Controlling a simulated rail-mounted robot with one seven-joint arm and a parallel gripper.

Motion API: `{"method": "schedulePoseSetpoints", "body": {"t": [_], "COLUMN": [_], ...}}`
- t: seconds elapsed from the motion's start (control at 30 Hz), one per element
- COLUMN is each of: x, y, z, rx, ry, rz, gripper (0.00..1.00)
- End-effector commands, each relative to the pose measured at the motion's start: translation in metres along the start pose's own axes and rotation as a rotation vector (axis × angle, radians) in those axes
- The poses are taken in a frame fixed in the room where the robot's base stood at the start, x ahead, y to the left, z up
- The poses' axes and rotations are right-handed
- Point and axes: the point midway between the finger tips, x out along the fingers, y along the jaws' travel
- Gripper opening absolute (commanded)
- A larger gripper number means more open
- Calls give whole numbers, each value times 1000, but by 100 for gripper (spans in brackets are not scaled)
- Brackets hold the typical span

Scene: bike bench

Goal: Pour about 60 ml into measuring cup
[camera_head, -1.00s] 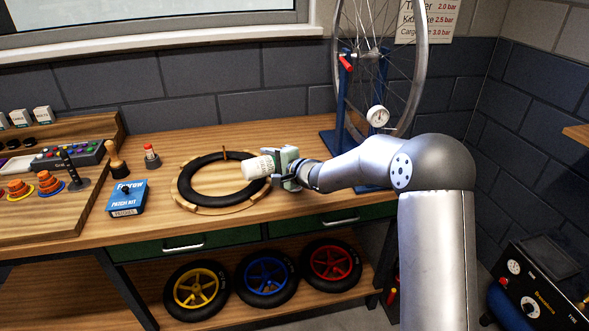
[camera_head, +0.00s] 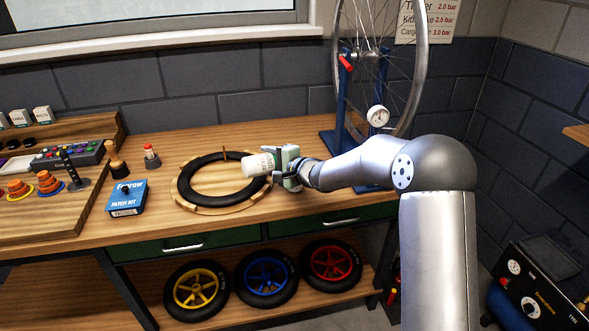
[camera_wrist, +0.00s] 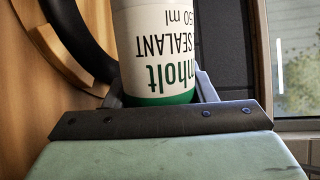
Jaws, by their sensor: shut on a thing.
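My gripper (camera_head: 284,166) is shut on a white sealant bottle (camera_head: 259,166) with a green band. The bottle lies nearly level, its free end pointing left, above the right side of a black tire (camera_head: 197,193) on a round wooden ring. In the wrist view the bottle (camera_wrist: 168,45) fills the middle, its label upside down, reading "SEALANT". I see no liquid coming out. I cannot make out a measuring cup in either view.
A blue patch kit box (camera_head: 127,198) and a small red-topped bottle (camera_head: 152,156) stand left of the tire. A blue truing stand (camera_head: 345,110) with a wheel rises behind my arm. The bench's front right is clear.

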Motion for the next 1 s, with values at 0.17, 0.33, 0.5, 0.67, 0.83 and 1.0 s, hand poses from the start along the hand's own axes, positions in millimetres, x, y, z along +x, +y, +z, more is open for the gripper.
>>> {"method": "schedulePoseSetpoints", "body": {"t": [0.17,0.33,0.5,0.67,0.83,1.0], "x": [0,3,3,5,7,6], "y": [-1,5,6,10,17,14], "z": [0,4,4,6,7,6], "rx": [7,-113,-282,-328,-424,-483], "ry": [-2,28,78,90,116,134], "rz": [-3,37,87,102,127,147], "gripper": [22,22,22,22,22,22]}}
